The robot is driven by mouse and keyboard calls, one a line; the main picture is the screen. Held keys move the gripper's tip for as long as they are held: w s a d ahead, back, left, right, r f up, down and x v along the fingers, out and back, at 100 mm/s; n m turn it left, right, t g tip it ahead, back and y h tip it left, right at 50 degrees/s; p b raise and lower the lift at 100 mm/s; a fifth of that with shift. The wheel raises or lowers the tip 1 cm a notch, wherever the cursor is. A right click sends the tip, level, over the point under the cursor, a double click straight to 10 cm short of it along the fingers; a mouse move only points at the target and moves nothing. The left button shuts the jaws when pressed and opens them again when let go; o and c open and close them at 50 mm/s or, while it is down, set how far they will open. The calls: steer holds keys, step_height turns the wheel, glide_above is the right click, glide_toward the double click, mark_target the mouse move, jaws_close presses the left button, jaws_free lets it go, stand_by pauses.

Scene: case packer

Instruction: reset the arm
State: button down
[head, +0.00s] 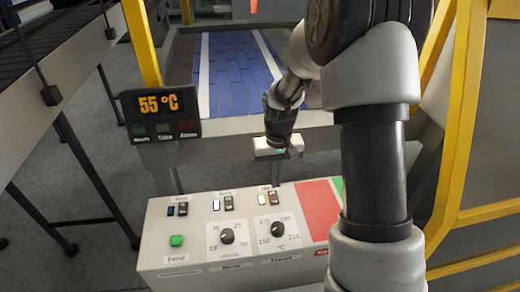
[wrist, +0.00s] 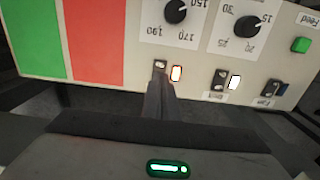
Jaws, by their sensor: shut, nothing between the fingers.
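My gripper (head: 275,180) points down over the control panel (head: 160,255), with its fingers just behind the rightmost switch (head: 272,198) of the top row. In the wrist view the panel appears upside down. There my gripper (wrist: 160,80) is shut and empty, its narrow fingertips close to that same switch (wrist: 160,66). I cannot tell whether they touch it. A lit indicator (wrist: 176,73) glows beside the switch. My arm crosses the right of the head view and hides part of the panel's right end.
The panel has two dials (head: 227,236), a green Feed button (head: 176,240), and red (head: 318,208) and green areas. A display (head: 160,104) reads 55 °C. A blue conveyor (head: 235,75) lies behind, between yellow frame posts (head: 141,40). A grey conveyor (head: 75,85) stands at left.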

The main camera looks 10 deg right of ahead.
steer(key=s+r+t, duration=0.1)
steer(key=s+r, duration=0.3)
steer(key=r, duration=0.5)
steer(key=s+r+t, duration=0.2)
steer(key=s+r, duration=0.2)
steer(key=r, duration=0.4)
steer(key=s+r+t, duration=0.2)
steer(key=s+r, duration=0.6)
steer(key=s, duration=0.5)
steer(key=shift+s+t, duration=0.25)
steer(key=shift+t, duration=0.05)
